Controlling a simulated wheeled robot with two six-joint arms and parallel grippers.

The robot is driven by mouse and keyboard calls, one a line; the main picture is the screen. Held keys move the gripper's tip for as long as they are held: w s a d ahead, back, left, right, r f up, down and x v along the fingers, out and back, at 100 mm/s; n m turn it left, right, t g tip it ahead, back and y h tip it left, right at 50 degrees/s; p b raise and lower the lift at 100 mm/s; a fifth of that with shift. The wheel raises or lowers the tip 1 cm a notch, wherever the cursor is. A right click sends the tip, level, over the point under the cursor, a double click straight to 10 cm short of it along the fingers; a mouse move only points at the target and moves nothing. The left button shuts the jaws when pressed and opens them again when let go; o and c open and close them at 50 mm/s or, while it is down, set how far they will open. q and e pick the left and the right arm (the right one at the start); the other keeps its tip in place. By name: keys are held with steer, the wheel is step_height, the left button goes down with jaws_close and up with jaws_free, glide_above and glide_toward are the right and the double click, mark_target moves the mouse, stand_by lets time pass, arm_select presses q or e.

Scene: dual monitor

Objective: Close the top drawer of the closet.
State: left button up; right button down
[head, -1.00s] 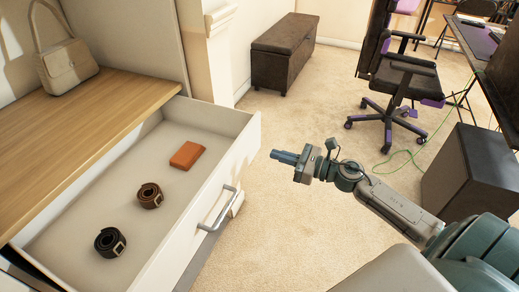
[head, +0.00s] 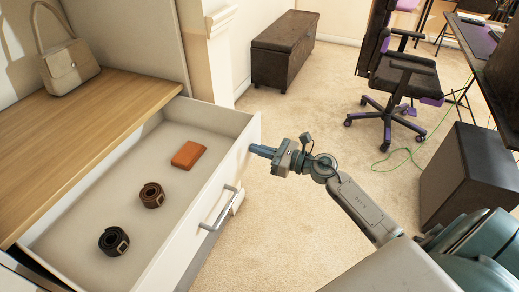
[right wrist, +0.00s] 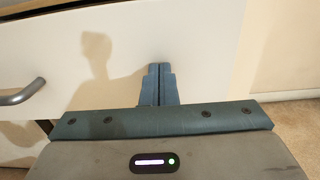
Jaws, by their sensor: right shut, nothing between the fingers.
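The top drawer (head: 222,167) of the closet (head: 90,120) is pulled out, with its white front facing right and a metal handle (head: 218,208) on it. Inside lie an orange wallet (head: 188,154), a brown rolled belt (head: 152,195) and a black rolled belt (head: 113,240). My right gripper (head: 252,149) is shut and empty, with its fingertips at the drawer front near its far end. In the right wrist view, the shut fingers (right wrist: 159,70) point at the white drawer front (right wrist: 205,50), right of the handle (right wrist: 22,92). Whether they touch it I cannot tell. My left gripper is not in view.
A beige handbag (head: 70,66) stands on the wooden closet top. A dark storage bench (head: 285,50) stands at the back wall. An office chair (head: 400,80) and a dark cabinet (head: 468,170) are to the right.

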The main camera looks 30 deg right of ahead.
mark_target(179, 139)
steer(key=shift+w, duration=0.1)
